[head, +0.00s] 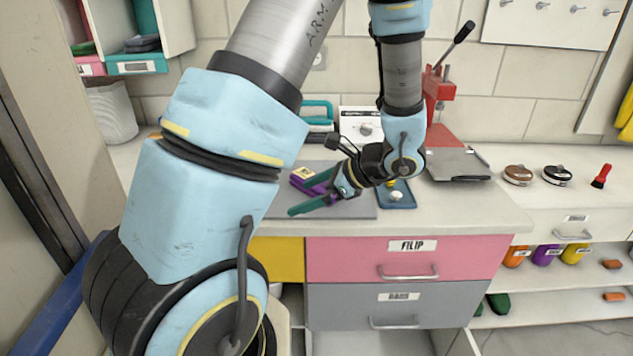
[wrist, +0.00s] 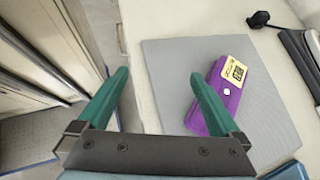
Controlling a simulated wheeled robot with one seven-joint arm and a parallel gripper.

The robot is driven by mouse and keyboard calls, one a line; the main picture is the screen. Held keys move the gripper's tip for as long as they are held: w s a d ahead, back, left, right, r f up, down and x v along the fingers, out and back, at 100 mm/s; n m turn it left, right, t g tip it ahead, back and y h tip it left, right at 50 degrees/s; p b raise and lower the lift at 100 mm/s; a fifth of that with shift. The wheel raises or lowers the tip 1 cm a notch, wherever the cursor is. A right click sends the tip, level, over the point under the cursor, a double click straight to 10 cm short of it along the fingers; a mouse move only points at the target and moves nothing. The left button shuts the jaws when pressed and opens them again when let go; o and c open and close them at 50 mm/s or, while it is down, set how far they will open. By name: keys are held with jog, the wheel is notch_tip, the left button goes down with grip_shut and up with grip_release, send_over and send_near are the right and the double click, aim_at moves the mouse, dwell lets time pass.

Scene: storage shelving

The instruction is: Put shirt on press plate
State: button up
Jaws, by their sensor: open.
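A purple block-like item with a yellow label (head: 303,175) lies on a grey mat (head: 367,208); I cannot tell if it is the shirt. It also shows in the wrist view (wrist: 231,94), right of centre. The red press (head: 438,88) stands at the back right of the counter, with its flat grey plate (head: 460,165) in front, which looks bare. In the head view, my gripper (head: 312,203) is low over the mat.
A small blue tray (head: 410,203) with a white item sits right of the mat. A white control box (head: 362,124) stands behind. Two round tins (head: 518,175) and a red brush (head: 601,176) lie on the right counter. Drawers (head: 400,259) are below.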

jog(key=w+d+m+t, duration=0.1)
jog(key=d+m+t, duration=0.1)
jog(key=d, duration=0.1)
jog(key=w+d+m+t, duration=0.1)
jog(key=d+m, duration=0.1)
jog(key=d, duration=0.1)
jog(key=w+d+m+t, duration=0.1)
jog(key=d+m+t, duration=0.1)
jog(key=shift+w+d+t+h, duration=0.25)
jog(key=shift+d+t+h, duration=0.05)
jog(key=shift+d+h, duration=0.1)
jog(key=p+x, duration=0.1)
jog(key=x, duration=0.4)
jog(key=shift+w+f+p, duration=0.1)
jog(key=shift+p, duration=0.3)
jog(key=p+x, duration=0.2)
jog(key=x, duration=0.2)
jog(key=shift+w+a+p, duration=0.2)
jog(key=shift+a+p, duration=0.1)
jog(key=shift+p, duration=0.1)
jog(key=shift+w+a+f, duration=0.15)
jog(key=shift+w+f, duration=0.1)
jog(key=shift+c, duration=0.2)
jog(key=c, duration=1.5)
jog(key=shift+r, duration=0.1)
